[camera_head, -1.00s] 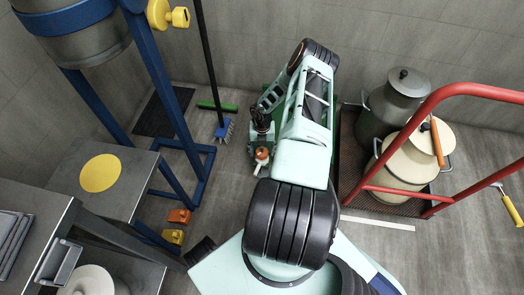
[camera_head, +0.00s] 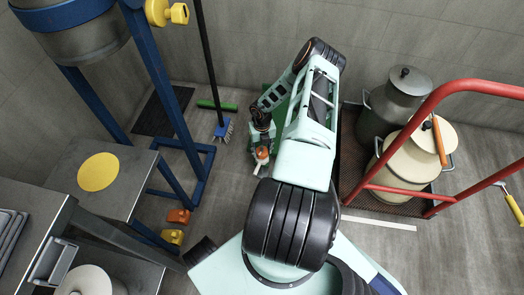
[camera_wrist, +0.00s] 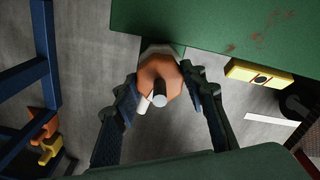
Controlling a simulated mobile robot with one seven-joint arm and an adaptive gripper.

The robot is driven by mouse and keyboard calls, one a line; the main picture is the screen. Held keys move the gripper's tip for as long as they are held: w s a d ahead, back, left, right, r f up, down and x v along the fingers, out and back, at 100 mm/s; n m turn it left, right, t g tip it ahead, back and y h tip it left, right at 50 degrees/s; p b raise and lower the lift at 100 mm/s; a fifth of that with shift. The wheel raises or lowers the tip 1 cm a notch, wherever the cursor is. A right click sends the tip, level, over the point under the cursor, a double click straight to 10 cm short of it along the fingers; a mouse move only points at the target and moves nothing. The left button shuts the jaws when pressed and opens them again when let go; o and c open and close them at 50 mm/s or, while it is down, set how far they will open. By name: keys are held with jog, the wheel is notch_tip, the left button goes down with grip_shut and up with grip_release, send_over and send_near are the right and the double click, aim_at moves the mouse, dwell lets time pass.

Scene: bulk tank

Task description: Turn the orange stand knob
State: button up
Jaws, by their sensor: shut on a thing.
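The orange stand knob (camera_wrist: 158,72) is round, with a pale pointer and a grey rod end at its front. It sits at the edge of a green stand (camera_wrist: 225,28) in the wrist view. My gripper (camera_wrist: 160,82) has one dark finger on each side of the knob and is shut on it. In the head view the knob (camera_head: 262,154) shows small just below my gripper (camera_head: 262,138). Most of the green stand is hidden behind my arm there.
A blue frame (camera_head: 160,75) with a steel vessel (camera_head: 80,30) and a broom (camera_head: 222,128) are on the left. A red-railed cart (camera_head: 420,118) with two cans stands on the right. Orange and yellow blocks lie on the floor at left. A yellow block (camera_wrist: 258,75) is beside the stand.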

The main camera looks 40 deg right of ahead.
aim_at(262, 150)
jog(key=shift+n, duration=1.6)
jog(key=o, duration=1.2)
jog(key=shift+c, duration=0.2)
jog(key=shift+r, duration=0.2)
notch_tip(262, 150, up, 12)
jog(key=shift+f, duration=0.1)
